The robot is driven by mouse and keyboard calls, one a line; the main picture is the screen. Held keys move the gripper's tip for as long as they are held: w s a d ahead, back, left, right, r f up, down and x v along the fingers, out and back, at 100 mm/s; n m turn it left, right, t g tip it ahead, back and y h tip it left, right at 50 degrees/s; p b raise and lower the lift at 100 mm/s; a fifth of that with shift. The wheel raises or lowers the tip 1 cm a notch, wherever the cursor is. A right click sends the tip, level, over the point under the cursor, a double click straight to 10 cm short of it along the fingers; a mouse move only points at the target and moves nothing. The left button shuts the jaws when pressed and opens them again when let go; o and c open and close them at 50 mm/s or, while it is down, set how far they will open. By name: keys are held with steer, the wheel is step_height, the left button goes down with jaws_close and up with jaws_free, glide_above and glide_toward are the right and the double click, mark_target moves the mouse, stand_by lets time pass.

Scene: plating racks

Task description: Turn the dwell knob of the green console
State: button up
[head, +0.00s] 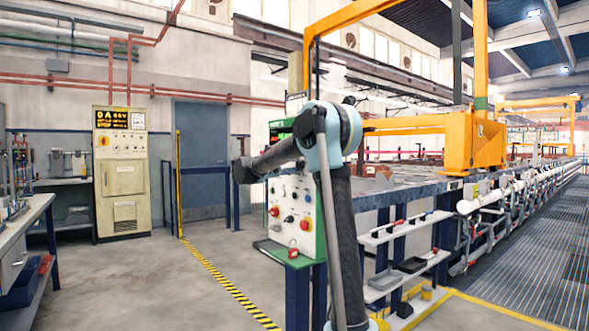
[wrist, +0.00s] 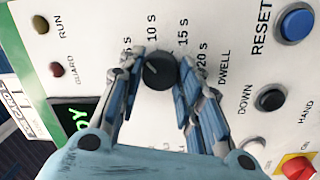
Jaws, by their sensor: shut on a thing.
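The green console (head: 307,220) stands in the middle of the head view, with a white panel and green edges, partly hidden behind my arm. In the wrist view its dwell knob (wrist: 158,72) is round and black, with 5 s, 10 s, 15 s and 20 s printed around it. A faint pale mark on the knob seems to face the 10 s side; I cannot tell its exact setting. My gripper (wrist: 161,75) is shut on the knob, one blue-padded finger on each side. I cannot make out the fingers in the head view.
On the panel, a blue RESET button (wrist: 296,23), a black DOWN button (wrist: 270,98) and a red button (wrist: 298,167) lie right of the knob. A green-lit display (wrist: 72,117) lies left.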

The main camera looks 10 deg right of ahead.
steer(key=shift+f+n, duration=0.1)
steer(key=shift+n, duration=0.9)
steer(key=o, duration=1.1)
steer(key=shift+w+f, duration=0.1)
steer(key=shift+w, duration=0.05)
steer(key=v, duration=1.2)
